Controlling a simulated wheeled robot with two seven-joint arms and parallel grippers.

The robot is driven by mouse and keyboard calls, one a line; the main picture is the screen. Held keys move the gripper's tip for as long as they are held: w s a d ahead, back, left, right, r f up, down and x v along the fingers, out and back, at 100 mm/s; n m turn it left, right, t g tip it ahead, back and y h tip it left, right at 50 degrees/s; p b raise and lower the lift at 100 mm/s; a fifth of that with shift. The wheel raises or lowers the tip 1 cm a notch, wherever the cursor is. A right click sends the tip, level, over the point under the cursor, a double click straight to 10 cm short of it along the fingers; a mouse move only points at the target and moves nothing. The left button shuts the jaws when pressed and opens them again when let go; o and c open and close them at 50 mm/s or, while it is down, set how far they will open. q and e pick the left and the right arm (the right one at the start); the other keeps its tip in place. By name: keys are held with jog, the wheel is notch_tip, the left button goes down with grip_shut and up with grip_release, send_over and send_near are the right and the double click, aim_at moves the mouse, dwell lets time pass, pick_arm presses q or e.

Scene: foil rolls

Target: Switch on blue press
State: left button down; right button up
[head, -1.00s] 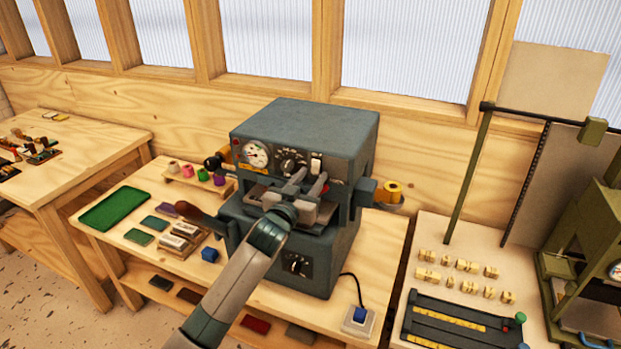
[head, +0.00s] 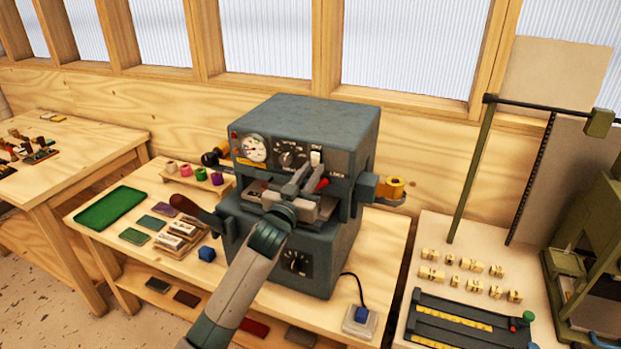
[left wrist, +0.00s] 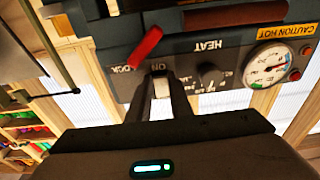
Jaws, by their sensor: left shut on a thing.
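The blue-grey press (head: 310,115) stands on the wooden bench, with a gauge, a dial and a white switch (head: 316,157) on its upper front panel. In the left wrist view, which is upside down, the white switch (left wrist: 161,88) sits under the ON label. My left gripper (head: 308,171) reaches up to the panel from below. In the left wrist view its two dark fingers (left wrist: 163,100) are either side of the switch and shut on it. A red lever (left wrist: 146,47) is close beside the fingers. My right gripper is out of view.
A yellow roll (head: 390,188) sits on the press's right side. A dark handle (head: 190,208) sticks out at its left. A green tray (head: 110,208), colored pads and small spools (head: 202,174) lie left of it. A blue-buttoned box (head: 360,317) is at front right.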

pick_arm(q)
jog(key=c, duration=1.6)
grip_release()
jog(key=shift+s+a+f+b, duration=0.2)
jog(key=shift+s+a+b, duration=0.1)
jog(key=shift+s, duration=0.3)
jog(key=shift+b+v, duration=2.6)
jog(key=shift+v, duration=5.45)
jog(key=shift+d, duration=0.1)
